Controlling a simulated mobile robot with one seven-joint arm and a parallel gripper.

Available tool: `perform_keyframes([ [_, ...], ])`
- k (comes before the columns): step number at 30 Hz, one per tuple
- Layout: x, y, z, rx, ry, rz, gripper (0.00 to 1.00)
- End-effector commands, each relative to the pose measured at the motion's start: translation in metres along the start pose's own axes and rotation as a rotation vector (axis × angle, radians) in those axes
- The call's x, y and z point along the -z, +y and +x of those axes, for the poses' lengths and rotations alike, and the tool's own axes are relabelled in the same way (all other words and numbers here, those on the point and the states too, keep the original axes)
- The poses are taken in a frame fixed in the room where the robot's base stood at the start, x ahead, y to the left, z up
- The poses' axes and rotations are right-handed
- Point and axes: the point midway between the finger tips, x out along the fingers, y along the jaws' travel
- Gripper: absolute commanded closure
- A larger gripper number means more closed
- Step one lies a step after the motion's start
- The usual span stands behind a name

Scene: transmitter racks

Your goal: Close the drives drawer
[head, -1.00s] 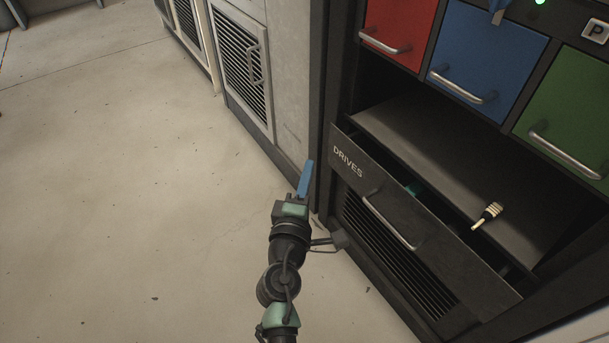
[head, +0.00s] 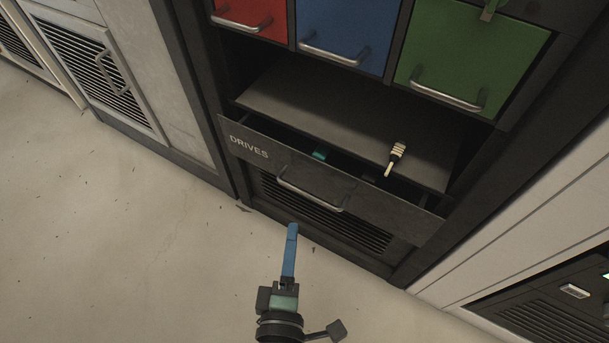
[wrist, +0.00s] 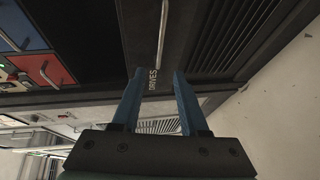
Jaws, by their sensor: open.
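The drives drawer (head: 365,201) is a dark drawer labelled DRIVES with a silver bar handle (head: 310,195). It stands partly open below a dark shelf, and a teal item (head: 320,155) shows inside it. My gripper (head: 292,228) has blue fingers and is in front of the drawer, below its handle in the head view, apart from it. In the wrist view my gripper (wrist: 155,75) is open and empty, with its two fingers spread. The drawer front with its label (wrist: 152,79) and handle (wrist: 162,35) shows beyond the fingertips.
A small cream-and-black connector (head: 396,157) lies on the shelf (head: 340,120) above the drawer. Red (head: 255,15), blue (head: 345,35) and green (head: 468,55) drawers sit above, shut. A vent grille (head: 325,222) is below. The floor (head: 130,240) in front is clear.

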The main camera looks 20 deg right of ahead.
Motion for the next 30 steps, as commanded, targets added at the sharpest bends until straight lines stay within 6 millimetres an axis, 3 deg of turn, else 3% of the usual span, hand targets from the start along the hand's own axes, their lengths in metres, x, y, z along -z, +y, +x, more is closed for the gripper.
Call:
perform_keyframes([
  [3,-0.014,0.002,-0.017,0.012,-0.031,0.011,0.56],
  [8,-0.018,0.002,-0.014,0.013,-0.041,0.016,0.56],
  [24,-0.021,0.0,0.081,0.012,-0.039,0.017,0.56],
  [30,-0.022,0.0,0.103,0.013,-0.04,0.015,0.56],
])
